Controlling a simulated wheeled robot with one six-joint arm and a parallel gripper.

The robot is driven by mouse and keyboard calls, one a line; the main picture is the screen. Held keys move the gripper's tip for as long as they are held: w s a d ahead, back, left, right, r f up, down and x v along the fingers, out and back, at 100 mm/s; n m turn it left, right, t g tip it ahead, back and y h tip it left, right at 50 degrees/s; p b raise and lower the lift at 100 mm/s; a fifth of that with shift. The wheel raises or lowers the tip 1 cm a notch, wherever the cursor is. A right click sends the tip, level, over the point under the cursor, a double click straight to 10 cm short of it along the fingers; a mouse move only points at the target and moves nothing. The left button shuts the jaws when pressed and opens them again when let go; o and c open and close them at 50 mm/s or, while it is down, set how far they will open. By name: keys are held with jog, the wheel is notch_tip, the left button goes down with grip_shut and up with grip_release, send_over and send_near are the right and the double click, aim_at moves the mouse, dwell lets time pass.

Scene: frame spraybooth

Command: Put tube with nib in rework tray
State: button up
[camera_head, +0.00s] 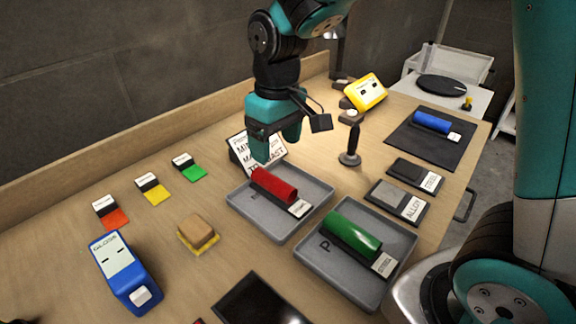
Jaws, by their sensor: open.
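A red tube (274,187) with a white tag lies in a grey tray (241,208). A green tube (352,235) with a tag lies in a second grey tray (318,263) marked with a letter P. A blue tube (432,122) with a tag lies on a black mat (405,147) at the back right. I cannot tell which tube has a nib, and the mark on the red tube's tray is too small to read. My gripper (277,150) is open and points down just behind the red tube, in front of a lettered sign. No tube shows between its fingers.
A lettered sign (245,160) stands behind the red tube's tray. A dark upright stand (351,148), labelled plates (398,201) and a yellow device (365,91) are to the right. A sponge block (197,234), colour cards (155,190) and a blue gloss meter (124,272) are left.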

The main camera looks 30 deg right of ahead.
jog(key=s+a+r+n+y, duration=0.1)
jog(key=s+r, duration=0.1)
jog(key=s, duration=0.7)
jog(key=s+a+r+n+y, duration=0.1)
jog(key=s+a+r+y, duration=0.1)
jog(key=s, duration=0.7)
jog(key=shift+s+a+r+y, duration=0.15)
jog(key=shift+a+r+y, duration=0.15)
jog(key=shift+r, duration=0.3)
